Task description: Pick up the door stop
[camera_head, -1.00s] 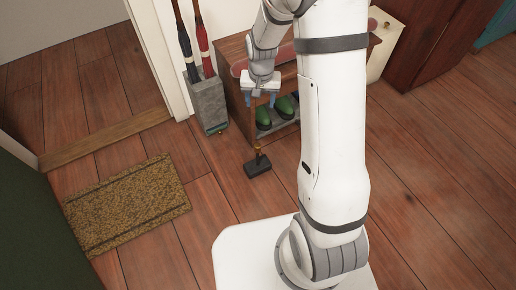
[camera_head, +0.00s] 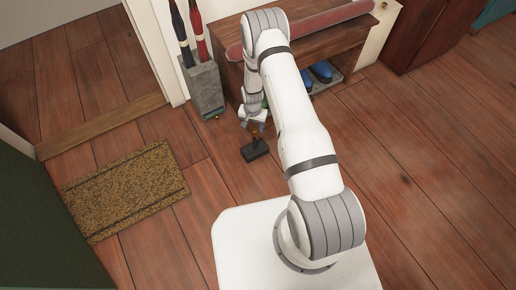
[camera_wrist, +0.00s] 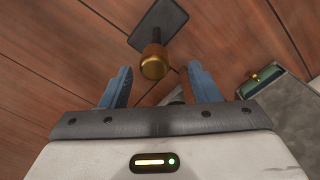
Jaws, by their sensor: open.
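The door stop (camera_head: 255,150) stands on the wooden floor in front of the bench, with a dark flat base and a short upright post. In the wrist view, the door stop (camera_wrist: 155,62) shows its brass-coloured knob just beyond and between my fingertips, with the dark base behind it. My gripper (camera_head: 254,125) is right above the door stop in the head view. In the wrist view, my gripper (camera_wrist: 158,82) has its two blue fingers spread apart with nothing between them but the view of the knob and floor.
A grey umbrella stand (camera_head: 204,90) with umbrellas is just left of the bench (camera_head: 310,45). Blue shoes (camera_head: 322,72) sit on its lower shelf. A brown doormat (camera_head: 125,190) lies to the left. The floor around the door stop is clear.

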